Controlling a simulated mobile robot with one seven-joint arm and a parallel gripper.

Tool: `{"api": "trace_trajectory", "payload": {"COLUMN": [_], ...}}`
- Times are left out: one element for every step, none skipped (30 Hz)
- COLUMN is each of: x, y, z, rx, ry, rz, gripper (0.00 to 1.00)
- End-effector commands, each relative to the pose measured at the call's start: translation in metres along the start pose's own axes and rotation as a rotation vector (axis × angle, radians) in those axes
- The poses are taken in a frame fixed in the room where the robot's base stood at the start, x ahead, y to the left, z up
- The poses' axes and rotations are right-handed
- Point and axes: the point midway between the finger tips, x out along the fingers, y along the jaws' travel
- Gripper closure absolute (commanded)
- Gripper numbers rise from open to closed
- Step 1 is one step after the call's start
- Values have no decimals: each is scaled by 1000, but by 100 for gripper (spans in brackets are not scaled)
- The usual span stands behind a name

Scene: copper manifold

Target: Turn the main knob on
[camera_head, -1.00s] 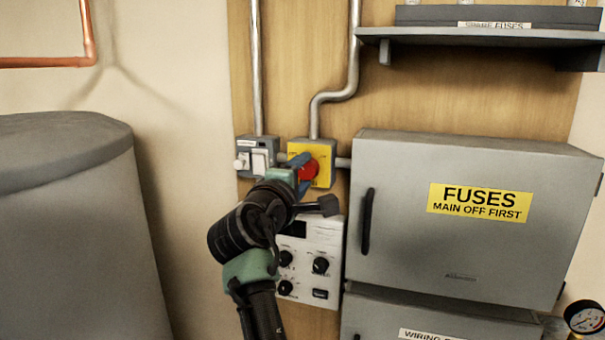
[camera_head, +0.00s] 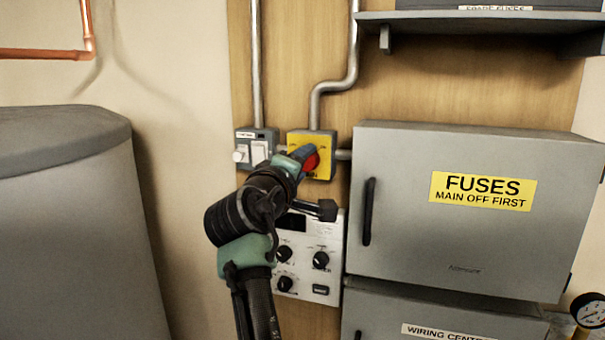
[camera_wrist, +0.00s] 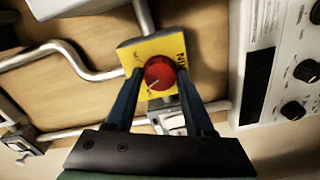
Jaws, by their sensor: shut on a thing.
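The main knob is a round red knob (camera_wrist: 160,73) on a yellow plate (camera_wrist: 139,53) marked MAIN. In the head view the yellow switch box (camera_head: 325,139) sits on the wooden board, left of the fuse cabinet, with the red knob (camera_head: 313,162) partly hidden by my gripper. My gripper (camera_head: 304,156) is at the knob. In the wrist view its two blue fingers (camera_wrist: 160,78) lie on either side of the knob and are shut on it. A pale mark on the knob's face points to the lower left in the wrist view.
A grey fuse cabinet (camera_head: 440,245) stands right of the knob. A white control panel (camera_head: 325,271) with black knobs is below, and a small white-switch box (camera_head: 257,150) is to the left. A metal conduit (camera_head: 315,102) rises above. A grey tank (camera_head: 70,220) fills the left.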

Motion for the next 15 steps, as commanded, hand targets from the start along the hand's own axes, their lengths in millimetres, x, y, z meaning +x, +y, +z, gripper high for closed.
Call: {"api": "trace_trajectory", "payload": {"x": [0, 0, 0, 0, 0, 0, 0, 0, 0, 0, 0, 0, 0, 0, 0], "y": [-4, -4, -4, -4, -4, -4, -4, -4, -4, -4, -4, -4, -4, -3, -4], "z": [0, 0, 0, 1, 1, 0, 0, 0, 0, 0, 0, 0, 0, 0, 0], "rx": [46, 74, 112, 141, 171, 208, 236, 265, 303, 332, 360, 398, 427, 456, 494], "ry": [1, 1, 1, 1, 1, 1, 1, 0, 0, 0, 0, 1, 1, 1, 0], "rz": [-1, -2, -1, -1, -1, -2, -2, -2, -2, -2, -2, -2, -2, -2, -2], "gripper": [100, 100, 100, 100, 100, 100, 100, 100, 100, 100, 100, 100, 100, 100, 100]}}
